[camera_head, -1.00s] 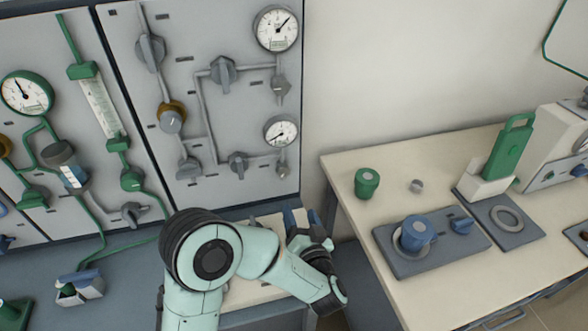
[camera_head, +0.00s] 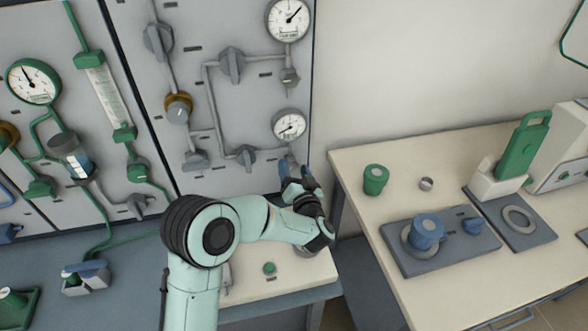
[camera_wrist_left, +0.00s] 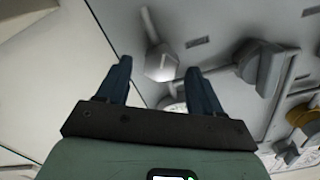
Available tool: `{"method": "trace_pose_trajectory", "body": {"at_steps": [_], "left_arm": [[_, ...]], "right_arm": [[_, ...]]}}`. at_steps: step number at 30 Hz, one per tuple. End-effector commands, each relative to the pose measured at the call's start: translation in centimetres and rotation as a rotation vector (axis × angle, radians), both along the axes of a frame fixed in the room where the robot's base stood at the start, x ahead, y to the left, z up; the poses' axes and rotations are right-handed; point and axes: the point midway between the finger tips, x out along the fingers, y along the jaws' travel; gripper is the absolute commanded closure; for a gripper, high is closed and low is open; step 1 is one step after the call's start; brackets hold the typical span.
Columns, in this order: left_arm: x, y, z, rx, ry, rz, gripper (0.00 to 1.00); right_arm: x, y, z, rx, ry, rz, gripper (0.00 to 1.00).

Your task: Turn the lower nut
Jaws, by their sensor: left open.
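The lower nut is a small grey hexagonal fitting on the panel's pipe, below the lower gauge (camera_head: 290,125). In the left wrist view the lower nut (camera_wrist_left: 161,63) shows beyond the gap between my fingertips. In the head view my left gripper (camera_head: 295,172) is at the panel's lower right corner, just below the lower gauge, and its fingers partly hide the nut. Its two blue fingers are apart, with nothing between them; they also show in the left wrist view (camera_wrist_left: 157,75). The upper nut (camera_head: 289,77) sits below the upper gauge (camera_head: 289,19). My right gripper is not in view.
A grey knob (camera_head: 246,156) is left of the lower nut, and it shows large in the left wrist view (camera_wrist_left: 262,68). Below my forearm is a pale bench top (camera_head: 245,290). A cream table (camera_head: 350,165) with a green jar (camera_head: 375,180) stands right.

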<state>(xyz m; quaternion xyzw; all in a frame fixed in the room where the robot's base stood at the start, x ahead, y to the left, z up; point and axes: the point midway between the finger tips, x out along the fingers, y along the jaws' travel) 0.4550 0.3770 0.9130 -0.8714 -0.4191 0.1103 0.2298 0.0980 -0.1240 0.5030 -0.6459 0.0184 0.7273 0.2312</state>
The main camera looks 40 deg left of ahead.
Motion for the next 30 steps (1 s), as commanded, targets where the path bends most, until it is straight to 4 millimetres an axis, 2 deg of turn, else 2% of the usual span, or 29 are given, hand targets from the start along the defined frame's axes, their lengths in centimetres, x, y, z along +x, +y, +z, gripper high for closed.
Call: {"method": "trace_pose_trajectory", "body": {"at_steps": [11, 12, 14, 15, 17, 30], "left_arm": [[0.5, 0.6, 0.0, 0.000, 0.000, -0.001, 0.34], [0.5, 0.5, 0.0, 0.000, 0.000, -0.001, 0.40], [0.5, 0.5, 0.0, 0.000, 0.000, -0.001, 0.60], [0.5, 0.5, 0.0, 0.000, 0.000, -0.001, 0.73], [0.5, 0.5, 0.0, 0.000, 0.000, -0.001, 0.90], [0.5, 0.4, 0.2, 0.048, 0.062, -0.003, 0.90]], "right_arm": [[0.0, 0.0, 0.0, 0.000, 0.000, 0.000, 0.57], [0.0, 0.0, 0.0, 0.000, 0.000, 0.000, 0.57], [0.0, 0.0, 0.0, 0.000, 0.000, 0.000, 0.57], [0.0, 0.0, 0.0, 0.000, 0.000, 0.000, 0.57], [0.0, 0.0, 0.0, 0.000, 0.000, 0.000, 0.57], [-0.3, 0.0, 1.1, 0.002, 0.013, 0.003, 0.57]]}}
